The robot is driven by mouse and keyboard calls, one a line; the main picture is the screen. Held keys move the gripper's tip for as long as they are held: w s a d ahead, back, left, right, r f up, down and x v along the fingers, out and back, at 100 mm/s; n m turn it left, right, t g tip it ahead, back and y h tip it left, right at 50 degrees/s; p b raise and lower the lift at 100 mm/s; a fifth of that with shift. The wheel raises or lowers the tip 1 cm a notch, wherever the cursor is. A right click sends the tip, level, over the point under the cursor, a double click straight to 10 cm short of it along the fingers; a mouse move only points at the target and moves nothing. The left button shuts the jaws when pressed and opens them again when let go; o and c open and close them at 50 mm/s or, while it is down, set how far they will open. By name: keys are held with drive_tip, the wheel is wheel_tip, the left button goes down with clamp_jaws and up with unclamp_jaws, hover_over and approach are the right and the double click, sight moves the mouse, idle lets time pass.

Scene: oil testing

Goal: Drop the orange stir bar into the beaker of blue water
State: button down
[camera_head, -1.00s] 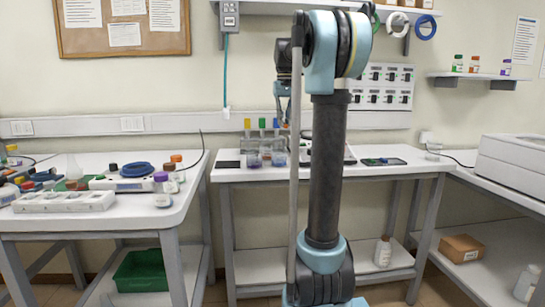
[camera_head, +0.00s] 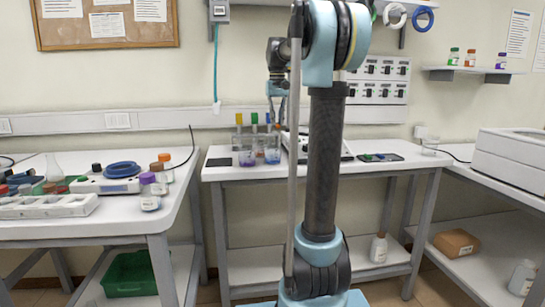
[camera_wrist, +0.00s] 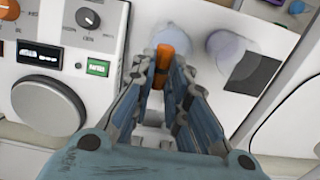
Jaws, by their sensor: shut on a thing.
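My gripper (camera_wrist: 165,72) is shut on the orange stir bar (camera_wrist: 166,58), which sticks out from between the fingertips in the wrist view. In the head view my gripper (camera_head: 277,117) points down above the middle table, and the stir bar is too small to make out. The beaker of blue water (camera_head: 272,156) stands on that table just below the gripper. In the wrist view the beaker (camera_wrist: 177,36) shows from above, partly hidden behind the stir bar and fingertips. How far the bar is above its rim is not clear.
A purple-tinted beaker (camera_head: 247,158) stands left of the blue one, with a dark pad (camera_head: 219,162) beyond it. A device with knobs (camera_wrist: 70,60) is close on the other side. Coloured-top tubes (camera_head: 254,122) stand behind the beakers.

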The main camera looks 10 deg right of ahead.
drive_tip(key=shift+f, duration=0.3)
drive_tip(key=c, duration=1.5)
unclamp_jaws()
drive_tip(key=shift+r, duration=0.15)
wheel_tip(320, 180, up, 12)
drive_tip(key=shift+f, duration=0.15)
drive_tip(key=s+f, duration=1.1)
drive_tip(key=f, duration=0.3)
drive_tip(key=s+f+t, duration=0.1)
drive_tip(key=s+f, duration=1.1)
drive_tip(key=f, duration=0.3)
drive_tip(key=s+f+t, duration=0.1)
drive_tip(key=s+f, duration=1.1)
drive_tip(key=f, duration=0.2)
drive_tip(key=shift+s+f, duration=0.25)
drive_tip(key=shift+f, duration=0.1)
